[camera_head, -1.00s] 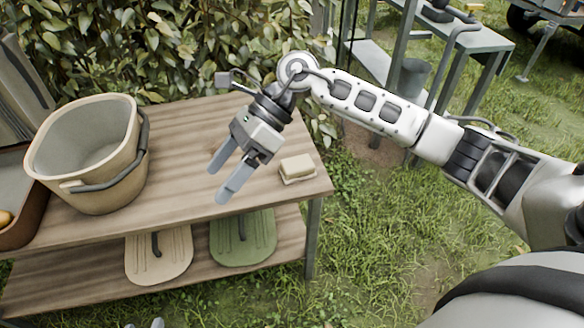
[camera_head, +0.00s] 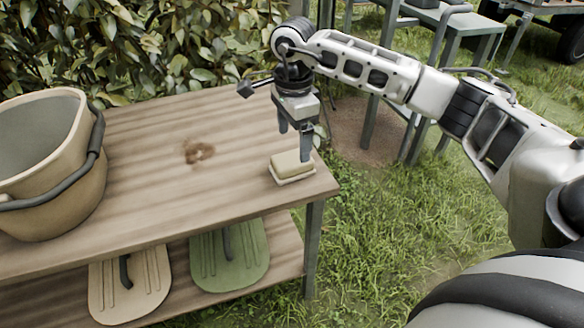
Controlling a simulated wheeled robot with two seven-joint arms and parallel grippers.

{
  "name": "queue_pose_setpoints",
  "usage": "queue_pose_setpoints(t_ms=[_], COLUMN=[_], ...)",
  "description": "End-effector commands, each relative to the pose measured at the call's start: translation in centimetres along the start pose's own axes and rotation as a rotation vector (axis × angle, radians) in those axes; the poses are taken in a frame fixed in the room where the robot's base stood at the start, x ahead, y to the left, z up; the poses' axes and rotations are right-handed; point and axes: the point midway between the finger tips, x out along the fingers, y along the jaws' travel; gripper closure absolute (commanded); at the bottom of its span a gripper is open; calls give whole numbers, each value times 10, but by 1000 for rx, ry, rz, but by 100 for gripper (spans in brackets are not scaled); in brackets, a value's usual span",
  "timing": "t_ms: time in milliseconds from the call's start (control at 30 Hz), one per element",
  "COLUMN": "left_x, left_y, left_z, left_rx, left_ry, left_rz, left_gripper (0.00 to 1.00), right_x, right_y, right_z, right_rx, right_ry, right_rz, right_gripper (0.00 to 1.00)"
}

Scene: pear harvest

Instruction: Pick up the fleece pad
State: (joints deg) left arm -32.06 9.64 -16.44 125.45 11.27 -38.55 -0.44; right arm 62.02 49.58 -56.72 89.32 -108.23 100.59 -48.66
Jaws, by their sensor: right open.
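The fleece pad (camera_head: 291,165) is a small cream block with a paler, thin underside. It lies flat on the wooden table top (camera_head: 150,190), close to the right front corner. My right gripper (camera_head: 294,146) points downward at the pad, with its two grey fingers apart. One finger comes down at the pad's right end and the other is at its far side. I cannot tell whether either finger touches it. Nothing is held between the fingers. My left gripper is not in view.
A beige bucket (camera_head: 60,205) with a dark handle stands on the table's left. A brown stain (camera_head: 199,152) marks the table's middle, which is otherwise clear. Beige (camera_head: 130,285) and green (camera_head: 230,258) boards with dark handles lie on the lower shelf. Leafy bushes are behind.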

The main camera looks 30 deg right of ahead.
Motion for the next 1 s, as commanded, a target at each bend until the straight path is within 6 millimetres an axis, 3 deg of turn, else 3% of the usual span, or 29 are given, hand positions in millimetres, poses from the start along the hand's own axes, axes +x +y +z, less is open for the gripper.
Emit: queue_pose_setpoints(t_ms=[267,600,800,833,1000], left_x=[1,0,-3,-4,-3], left_y=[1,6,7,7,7], left_z=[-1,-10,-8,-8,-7], left_rx=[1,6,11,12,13], left_ry=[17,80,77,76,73], left_rz=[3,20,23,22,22], left_gripper=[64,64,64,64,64], right_x=[19,63,64,64,63], right_y=[0,1,0,0,0], right_z=[1,3,3,3,3], right_rx=[-1,0,0,0,0], right_ry=[-1,-1,-2,-2,-2], right_rz=[1,1,-1,-1,-1], right_gripper=[18,18,18,21,67])
